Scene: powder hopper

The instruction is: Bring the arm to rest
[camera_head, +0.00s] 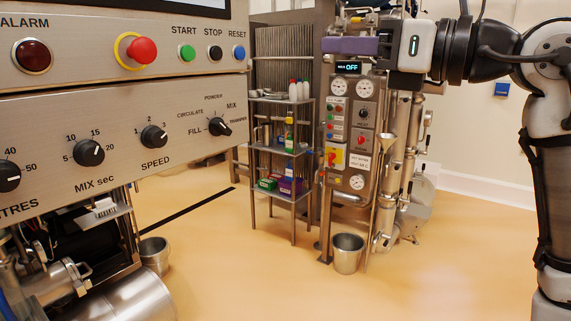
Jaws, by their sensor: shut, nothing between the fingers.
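My arm reaches in from the right side of the head view, bent at the elbow, with its wrist raised near the top. My gripper (326,45) points left at the upper middle, with purple fingers and a white and black body. The fingers are together and hold nothing. The gripper is in front of the upper part of a steel machine (352,130) with gauges and an "OFF" display, and hides some of it. I cannot tell whether it touches anything there.
A control panel (120,128) with knobs, a red emergency button (142,50) and coloured buttons fills the left. A shelf rack (283,150) with bottles and boxes stands in the middle. A steel bucket (347,255) stands on the floor.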

